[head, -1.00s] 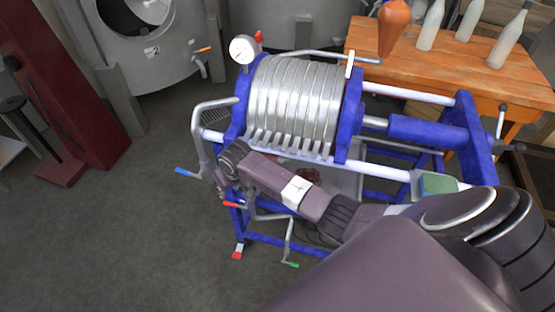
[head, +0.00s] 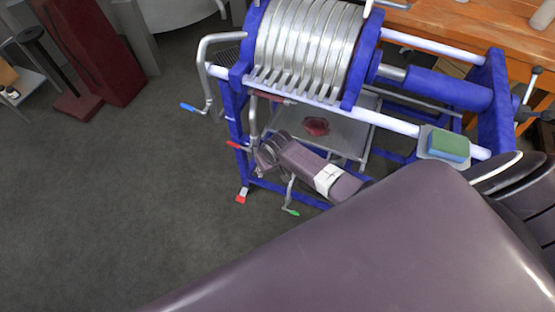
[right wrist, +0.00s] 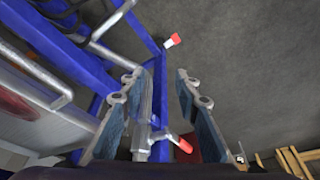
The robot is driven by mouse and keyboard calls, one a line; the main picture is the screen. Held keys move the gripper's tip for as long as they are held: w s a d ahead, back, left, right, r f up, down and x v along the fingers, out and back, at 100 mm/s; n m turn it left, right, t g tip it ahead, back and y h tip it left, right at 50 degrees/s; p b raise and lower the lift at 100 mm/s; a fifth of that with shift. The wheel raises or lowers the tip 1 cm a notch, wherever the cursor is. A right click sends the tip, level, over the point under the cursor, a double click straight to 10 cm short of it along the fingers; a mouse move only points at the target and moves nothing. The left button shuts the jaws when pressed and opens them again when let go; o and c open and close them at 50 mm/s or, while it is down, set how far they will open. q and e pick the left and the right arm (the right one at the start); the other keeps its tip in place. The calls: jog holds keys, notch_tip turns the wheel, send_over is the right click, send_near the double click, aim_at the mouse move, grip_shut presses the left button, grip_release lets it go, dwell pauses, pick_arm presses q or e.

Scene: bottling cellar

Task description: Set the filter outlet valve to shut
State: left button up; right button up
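The plate filter (head: 305,50) stands in a blue frame, with metal plates. A red-handled valve lever (head: 234,145) sticks out to the left from a pipe on its left end. My right gripper (head: 262,163) is just below and right of this lever. In the right wrist view my right gripper (right wrist: 157,85) is open, with the grey pipe and the red lever (right wrist: 184,146) showing between its fingers. I cannot tell whether the fingers touch them. A blue-handled lever (head: 190,107) is higher up at the left; a green-handled lever (head: 291,212) is lower down. My left gripper is not in view.
A drip tray (head: 345,135) with a red stain lies under the plates. A green and blue sponge (head: 447,145) sits in a holder on the frame's right.

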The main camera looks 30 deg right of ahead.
jog(key=shift+s+d+f, duration=0.25)
jog(key=shift+s+f, duration=0.35)
jog(key=shift+s+d+f, duration=0.25)
jog(key=shift+s+f, duration=0.3)
jog(key=shift+c, duration=0.6)
